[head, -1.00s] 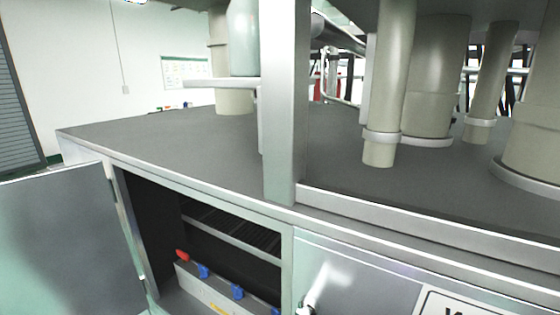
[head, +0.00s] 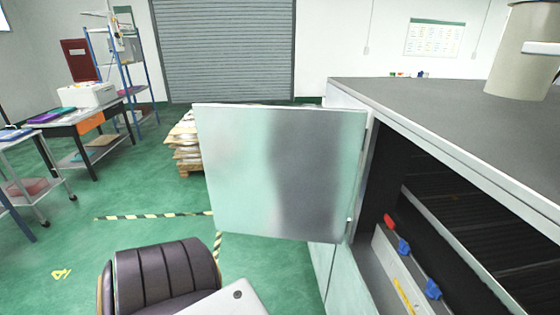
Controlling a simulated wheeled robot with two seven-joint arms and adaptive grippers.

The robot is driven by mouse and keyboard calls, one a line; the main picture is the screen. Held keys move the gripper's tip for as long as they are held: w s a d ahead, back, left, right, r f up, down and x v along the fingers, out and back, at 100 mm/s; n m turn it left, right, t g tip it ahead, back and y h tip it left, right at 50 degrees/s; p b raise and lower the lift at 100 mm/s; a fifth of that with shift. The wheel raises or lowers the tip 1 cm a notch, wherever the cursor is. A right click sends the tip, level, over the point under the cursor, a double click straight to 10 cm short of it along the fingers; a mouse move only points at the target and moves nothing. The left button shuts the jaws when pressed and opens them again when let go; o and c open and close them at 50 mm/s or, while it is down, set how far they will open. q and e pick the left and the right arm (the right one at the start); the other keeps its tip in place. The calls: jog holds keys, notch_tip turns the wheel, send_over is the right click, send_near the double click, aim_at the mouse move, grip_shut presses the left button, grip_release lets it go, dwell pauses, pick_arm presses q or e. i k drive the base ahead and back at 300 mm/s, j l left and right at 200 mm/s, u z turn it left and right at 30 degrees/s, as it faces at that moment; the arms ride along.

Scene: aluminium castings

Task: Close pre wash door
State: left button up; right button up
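The pre-wash door (head: 280,170) is a flat, shiny metal panel. It stands wide open, swung out to the left from its hinge side on the cabinet (head: 375,115). The dark opening to its right is uncovered. Inside are a metal bar (head: 385,250) with blue knobs and a red knob (head: 390,221), and a dark ribbed rack (head: 490,240). No handle shows on the door face in view. Neither of my grippers shows in the head view, and nothing is seen touching the door.
A dark padded chair (head: 165,278) stands at the bottom left, below the door. A pale flat piece at the bottom centre is unclear. Stacked goods on a pallet (head: 187,145) sit behind the door. Workbenches (head: 85,120) stand far left. Green floor (head: 120,195) is open between.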

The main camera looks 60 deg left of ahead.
aim_at(285, 173)
jog(key=k+j+z, duration=0.15)
jog(key=j, duration=0.2)
jog(key=k+j+z, duration=0.1)
jog(key=j, duration=0.25)
jog(key=k+j+z, duration=0.15)
jog(key=j, duration=0.2)
jog(key=k+j+z, duration=0.15)
jog(key=j, duration=0.25)
jog(key=k+j+z, duration=0.15)
jog(key=j, duration=0.25)
jog(key=k+j+z, duration=0.15)
jog(key=j, duration=0.25)
jog(key=k+j+z, duration=0.1)
jog(key=j, duration=0.25)
jog(key=k+j+z, duration=0.15)
jog(key=j, duration=0.2)
jog(key=k+j+z, duration=0.1)
jog(key=k+j, duration=0.15)
jog(key=j+z, duration=0.2)
jog(key=j, duration=0.35)
jog(key=k+j+z, duration=0.15)
jog(key=j, duration=0.35)
jog(key=j+z, duration=0.4)
jog(key=j, duration=0.85)
